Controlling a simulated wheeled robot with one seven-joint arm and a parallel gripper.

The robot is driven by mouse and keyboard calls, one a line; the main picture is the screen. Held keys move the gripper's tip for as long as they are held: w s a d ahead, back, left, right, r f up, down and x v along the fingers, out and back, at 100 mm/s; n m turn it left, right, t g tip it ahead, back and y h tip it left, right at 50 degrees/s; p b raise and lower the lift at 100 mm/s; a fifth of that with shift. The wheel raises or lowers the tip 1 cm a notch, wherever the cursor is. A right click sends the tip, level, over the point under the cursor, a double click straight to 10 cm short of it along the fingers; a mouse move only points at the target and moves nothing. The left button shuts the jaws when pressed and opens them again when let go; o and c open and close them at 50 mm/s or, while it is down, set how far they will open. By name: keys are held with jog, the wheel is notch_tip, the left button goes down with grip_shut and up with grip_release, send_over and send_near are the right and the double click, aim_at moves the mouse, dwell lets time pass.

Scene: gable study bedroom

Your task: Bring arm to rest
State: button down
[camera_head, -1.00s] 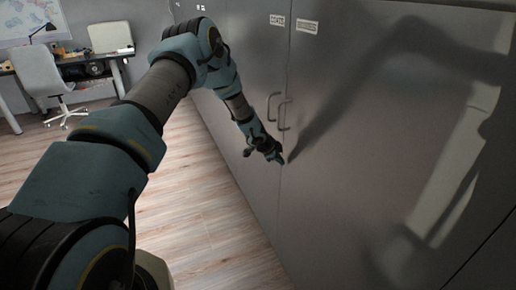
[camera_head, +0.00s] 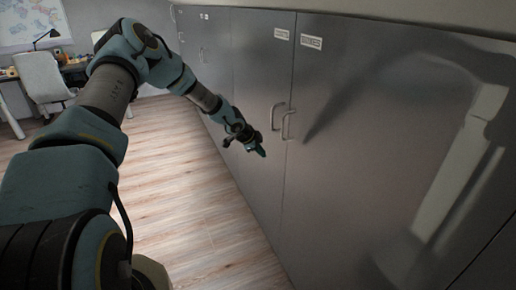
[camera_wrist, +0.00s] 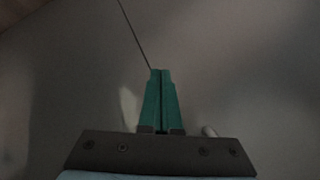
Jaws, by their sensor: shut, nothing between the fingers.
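My gripper (camera_head: 261,152) is shut and empty in the head view, at the end of my outstretched arm. It hangs in front of the grey cabinet doors, a little below and left of two door handles (camera_head: 278,117). In the wrist view the green fingers (camera_wrist: 160,100) are pressed together, with a blurred grey surface behind them. A thin dark door seam (camera_wrist: 134,35) runs up from near the fingertips. I cannot tell the exact gap between fingertips and doors.
A row of grey cabinets (camera_head: 350,170) with small labels fills the right side, doors closed. Open wooden floor (camera_head: 180,190) lies left of them. A white chair (camera_head: 42,78) and a desk (camera_head: 75,66) with a lamp stand at the far left.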

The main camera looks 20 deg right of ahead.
jog(key=s+a+r+n+y, duration=0.2)
jog(key=a+r+n, duration=0.15)
jog(key=a, duration=0.55)
jog(key=s+a+r+n+y, duration=0.25)
jog(key=a+r, duration=0.25)
jog(key=a, duration=0.4)
jog(key=s+a+r+n+y, duration=0.1)
jog(key=s+a+r+n, duration=0.3)
jog(key=a, duration=0.5)
jog(key=s+a+r+n, duration=0.4)
jog(key=s+a+n, duration=0.1)
jog(key=s+a, duration=0.2)
jog(key=s+a+r+n+g, duration=0.1)
jog(key=s+a+r+n, duration=0.3)
jog(key=s+a+n, duration=0.2)
jog(key=shift+s+a+r+n+y, duration=0.25)
jog(key=shift+s+a+y, duration=0.2)
jog(key=shift+s, duration=0.6)
